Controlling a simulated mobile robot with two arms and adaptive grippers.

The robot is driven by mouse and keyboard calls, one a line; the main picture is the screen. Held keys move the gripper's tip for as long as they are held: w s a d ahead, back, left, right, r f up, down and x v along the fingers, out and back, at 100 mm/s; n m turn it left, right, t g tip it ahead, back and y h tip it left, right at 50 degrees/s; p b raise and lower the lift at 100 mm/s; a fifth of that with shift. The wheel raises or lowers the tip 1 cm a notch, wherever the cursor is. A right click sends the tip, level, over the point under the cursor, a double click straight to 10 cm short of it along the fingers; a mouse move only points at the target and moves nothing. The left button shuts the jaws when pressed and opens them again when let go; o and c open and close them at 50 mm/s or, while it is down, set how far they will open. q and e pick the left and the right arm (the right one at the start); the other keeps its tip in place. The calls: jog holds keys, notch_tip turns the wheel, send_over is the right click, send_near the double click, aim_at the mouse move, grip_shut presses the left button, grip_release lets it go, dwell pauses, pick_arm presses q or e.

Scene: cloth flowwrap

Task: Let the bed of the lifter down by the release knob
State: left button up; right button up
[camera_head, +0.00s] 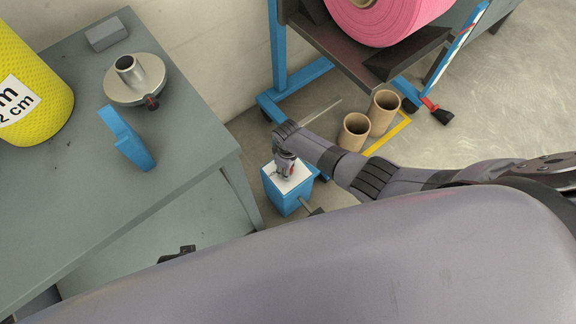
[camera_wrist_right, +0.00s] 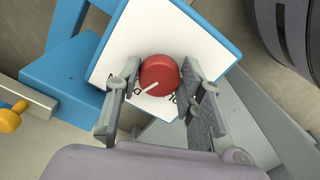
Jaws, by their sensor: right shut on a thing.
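The red release knob (camera_wrist_right: 158,75) sits on a white dial plate (camera_wrist_right: 195,38) with black marks; a pale line crosses the knob. The plate tops a blue box (camera_head: 288,199) on the lifter's blue frame (camera_head: 298,84). My right gripper (camera_wrist_right: 160,90) reaches down over the plate and is shut on the knob, one finger on each side. In the head view my right gripper (camera_head: 286,160) hides most of the knob. The lifter's dark bed (camera_head: 345,52) carries a pink roll (camera_head: 375,18). I cannot make out my left gripper.
A grey table (camera_head: 85,215) at the left holds a yellow roll (camera_head: 35,95), a metal flanged piece (camera_head: 135,80), a blue bracket (camera_head: 127,138) and a grey block (camera_head: 106,34). Cardboard tubes (camera_head: 354,132) stand on the floor beside the lifter. A yellow-ended lever (camera_wrist_right: 10,118) is near the box.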

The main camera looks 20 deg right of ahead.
dwell(0.4)
jog(key=o, duration=1.1)
jog(key=shift+o, duration=0.2)
notch_tip(320, 180, up, 12)
dwell(0.5)
